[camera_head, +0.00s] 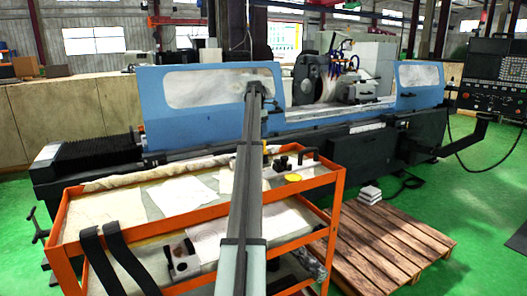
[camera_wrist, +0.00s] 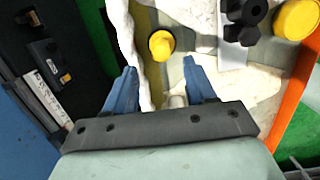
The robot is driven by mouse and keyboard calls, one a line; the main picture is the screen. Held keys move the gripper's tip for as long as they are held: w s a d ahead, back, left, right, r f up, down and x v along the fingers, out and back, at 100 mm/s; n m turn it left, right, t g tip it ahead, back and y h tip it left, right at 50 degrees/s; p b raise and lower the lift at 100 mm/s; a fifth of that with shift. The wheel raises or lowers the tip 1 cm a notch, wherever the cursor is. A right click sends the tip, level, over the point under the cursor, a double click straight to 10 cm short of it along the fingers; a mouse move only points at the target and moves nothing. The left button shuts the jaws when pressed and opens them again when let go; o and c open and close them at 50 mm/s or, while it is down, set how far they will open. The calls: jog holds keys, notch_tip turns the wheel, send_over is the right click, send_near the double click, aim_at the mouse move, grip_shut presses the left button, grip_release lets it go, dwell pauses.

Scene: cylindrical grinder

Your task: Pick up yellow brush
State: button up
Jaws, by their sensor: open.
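A small yellow object with a rounded top (camera_wrist: 161,44), which may be the yellow brush, stands near the edge of the cart top in the wrist view. No bristles can be made out. My gripper (camera_wrist: 158,74) is open, its two blue fingers apart and nothing held between them. The yellow object lies just beyond the fingertips, roughly in line with the gap. In the head view a small bit of yellow (camera_head: 264,149) shows beside my arm, and my arm hides the fingers.
A round yellow piece (camera_head: 293,178) and black parts (camera_head: 283,163) lie on the orange-framed cart (camera_head: 335,183), to the right of my arm. They also show at the wrist view's upper right. Behind the cart stands the blue grinder (camera_head: 155,110). A wooden pallet (camera_head: 385,245) lies right.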

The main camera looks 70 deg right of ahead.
aim_at(264, 152)
jog(key=shift+s+d+f, duration=0.1)
jog(key=shift+s+f, duration=0.1)
jog(key=shift+f, duration=0.95)
jog(key=shift+s+d+f, duration=0.15)
jog(key=shift+f, duration=1.05)
jog(key=shift+s+d+f, duration=0.1)
jog(key=shift+s+f, duration=0.1)
jog(key=shift+f, duration=0.95)
jog(key=shift+c, duration=0.4)
grip_shut()
